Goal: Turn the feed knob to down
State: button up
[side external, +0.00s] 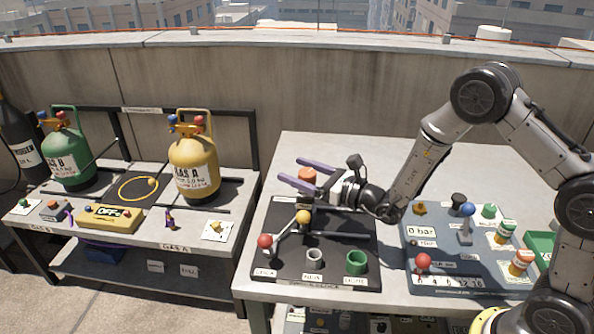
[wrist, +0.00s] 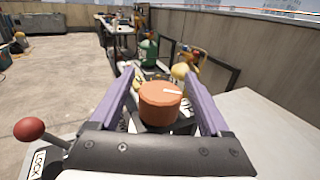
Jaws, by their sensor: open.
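An orange round knob (side external: 307,175) stands at the back of the black panel (side external: 345,233); I cannot read a feed label by it. In the wrist view, the knob (wrist: 160,105) shows a white mark on its top, pointing right. My gripper (side external: 291,170) is open, with its purple fingers lying nearly level on either side of the knob. In the wrist view, the fingers (wrist: 159,72) reach past the knob, with a gap visible on both sides. The knob's lower part is partly hidden by the gripper.
On the black panel, a red-ball lever (side external: 265,241), a yellow ball (side external: 303,217), a grey ring (side external: 314,258) and a green cup (side external: 356,262) stand near the knob. A blue-grey panel (side external: 450,262) with levers and bottles lies right. Gas cylinders (side external: 194,170) stand left. The table's back is clear.

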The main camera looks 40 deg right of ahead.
jog(key=v, duration=1.3)
jog(key=shift+s, duration=0.15)
jog(key=w+a+r+n+g+y, duration=0.6)
jog(key=r+y, duration=0.3)
jog(key=y, duration=0.4)
jog(key=w+d+f+n+g, duration=0.4)
jog(key=d+f+n+g, duration=0.45)
jog(key=d, duration=0.45)
jog(key=shift+m+g+h, duration=0.4)
jog(key=shift+m+g, duration=0.15)
jog(key=shift+g, duration=0.1)
jog(key=a, duration=1.3)
jog(key=shift+w+a+f, duration=0.15)
jog(key=shift+w+f, duration=0.1)
jog(key=shift+w, duration=0.1)
jog(key=shift+c, duration=0.3)
